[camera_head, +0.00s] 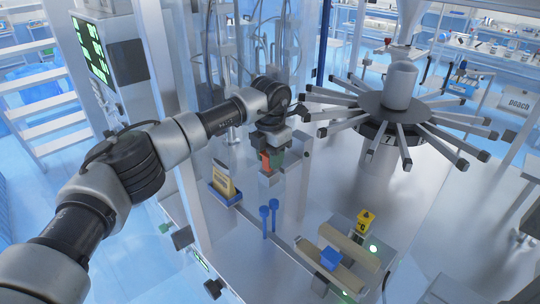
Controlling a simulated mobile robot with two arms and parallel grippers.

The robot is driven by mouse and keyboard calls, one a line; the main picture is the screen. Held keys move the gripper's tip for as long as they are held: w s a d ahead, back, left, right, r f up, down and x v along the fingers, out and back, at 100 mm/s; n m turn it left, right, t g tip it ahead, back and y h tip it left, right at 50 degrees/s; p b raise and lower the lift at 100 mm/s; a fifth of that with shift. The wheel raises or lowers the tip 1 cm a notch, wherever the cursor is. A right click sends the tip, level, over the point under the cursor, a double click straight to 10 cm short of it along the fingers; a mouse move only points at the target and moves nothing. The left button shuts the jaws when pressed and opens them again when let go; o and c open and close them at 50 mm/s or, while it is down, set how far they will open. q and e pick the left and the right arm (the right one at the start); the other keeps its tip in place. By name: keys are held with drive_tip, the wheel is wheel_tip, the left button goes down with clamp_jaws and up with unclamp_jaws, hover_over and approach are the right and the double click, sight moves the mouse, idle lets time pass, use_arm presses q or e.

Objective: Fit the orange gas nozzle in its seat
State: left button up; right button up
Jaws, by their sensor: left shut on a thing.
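The orange gas nozzle (265,160) shows as a small orange-red piece under my left gripper (272,152), with a green part (277,159) beside it. My left gripper is shut on the nozzle and points down; the fingers hide much of it. A small grey block (269,179) is directly below the nozzle, perhaps the seat. I cannot tell whether the nozzle touches it. My right gripper is out of view.
A blue tray with a yellow pouch (223,182) stands left of the gripper. A beige roller unit (345,245) with a yellow block (365,220) is at lower right. A rotary carousel (400,95) with many arms stands to the right.

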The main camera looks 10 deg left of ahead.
use_arm(q)
drive_tip(key=shift+f, duration=0.4)
drive_tip(key=o, duration=1)
